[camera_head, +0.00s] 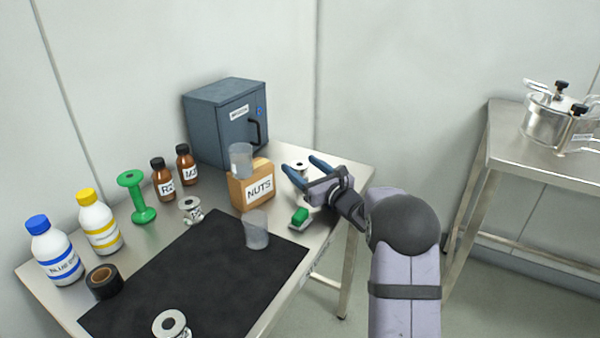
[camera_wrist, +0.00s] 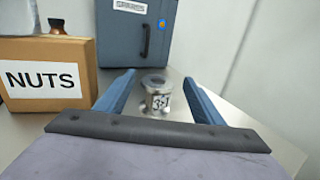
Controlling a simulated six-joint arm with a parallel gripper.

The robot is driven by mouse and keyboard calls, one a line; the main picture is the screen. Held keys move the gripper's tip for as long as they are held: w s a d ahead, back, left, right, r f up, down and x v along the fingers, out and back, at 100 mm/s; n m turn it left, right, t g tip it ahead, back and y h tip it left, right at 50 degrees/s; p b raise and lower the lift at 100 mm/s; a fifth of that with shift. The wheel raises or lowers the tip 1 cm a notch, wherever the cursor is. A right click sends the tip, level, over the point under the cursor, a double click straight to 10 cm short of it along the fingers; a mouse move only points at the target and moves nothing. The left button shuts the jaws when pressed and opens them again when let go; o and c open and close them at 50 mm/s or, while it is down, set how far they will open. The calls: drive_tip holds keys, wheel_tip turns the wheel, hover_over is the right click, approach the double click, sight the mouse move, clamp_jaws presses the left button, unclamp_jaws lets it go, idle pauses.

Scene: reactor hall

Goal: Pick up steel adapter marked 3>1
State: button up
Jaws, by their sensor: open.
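The steel adapter marked 3>1 (camera_wrist: 157,98) stands upright on the table in the wrist view, between my two blue fingers and just beyond their tips or level with them. Its label faces me. In the head view the adapter (camera_head: 299,167) shows partly, between the blue fingertips. My gripper (camera_head: 305,163) is open and empty, low over the right part of the table; it also shows in the wrist view (camera_wrist: 158,75). I cannot tell how far the fingers reach around the adapter.
A NUTS box (camera_head: 256,187) stands left of my gripper, with a clear cup (camera_head: 241,160) at it. A blue-grey cabinet (camera_head: 226,120) stands behind. A green-topped brush (camera_head: 299,217) lies nearby. Other adapters (camera_head: 190,209) (camera_head: 171,325) and another clear cup (camera_head: 256,230) stand farther left and in front.

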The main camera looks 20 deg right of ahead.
drive_tip(key=shift+w, duration=0.1)
drive_tip(key=shift+a+p+x, duration=0.2)
drive_tip(key=shift+p+x, duration=0.35)
drive_tip(key=shift+x, duration=2)
drive_tip(key=shift+r, duration=0.1)
drive_tip(key=c, duration=1.3)
drive_tip(key=shift+r, duration=0.1)
wheel_tip(320, 180, up, 10)
